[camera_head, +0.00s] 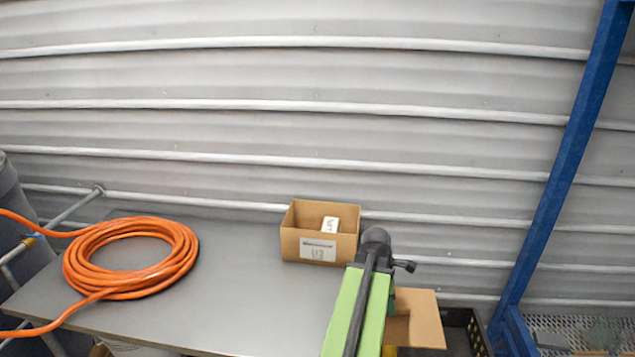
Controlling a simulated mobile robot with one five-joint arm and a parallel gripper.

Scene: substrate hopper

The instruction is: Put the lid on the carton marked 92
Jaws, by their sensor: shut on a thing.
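An open brown cardboard carton (290,243) stands upright near the back edge of the grey table. Its front has a white label (317,250) whose marking is too blurred to read surely. A small white item (330,225) shows inside it. A brown cardboard piece (422,318) with angled faces shows just right of my green arm, beyond the table's right end. I cannot tell whether it is a lid or part of another carton, or what bears it. My arm rises in front of the table, partly covering the carton's lower right corner. My gripper is not visible.
A coil of orange hose (130,258) covers much of the left of the table (245,300); the table's middle is clear. A dark crate (468,330) stands low at right, beside a blue post (560,180). A corrugated metal wall closes the back.

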